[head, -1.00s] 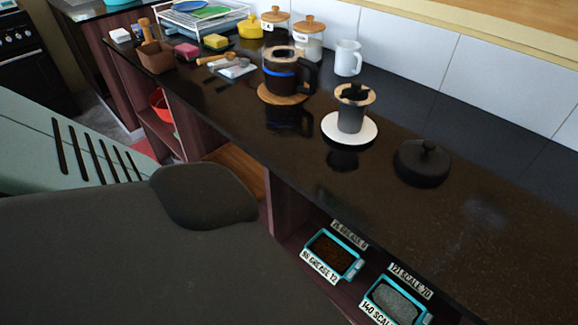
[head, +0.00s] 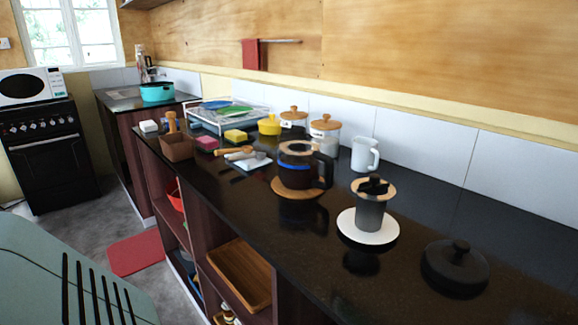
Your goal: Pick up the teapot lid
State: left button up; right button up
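A round black lid with a small knob (head: 455,266) lies flat on the dark counter at the lower right of the head view. It looks like the teapot lid. No teapot without a lid can be made out nearby. A glass coffee pot (head: 298,165) with a black handle stands on a round wooden board to the left. Neither of my grippers shows in the head view, and nothing touches the lid.
A grey cup with a wooden collar (head: 371,207) stands on a white saucer (head: 352,228) left of the lid. A white mug (head: 364,155) stands behind. Jars, sponges and a dish rack (head: 217,118) crowd the far counter. Bare counter (head: 400,292) lies in front of the lid.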

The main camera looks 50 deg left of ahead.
aim_at(455, 266)
jog(key=i+u, duration=0.1)
jog(key=u, duration=0.3)
jog(key=i+u, duration=0.1)
jog(key=u, duration=0.7)
jog(key=i+l+u, duration=0.15)
jog(key=u, duration=0.25)
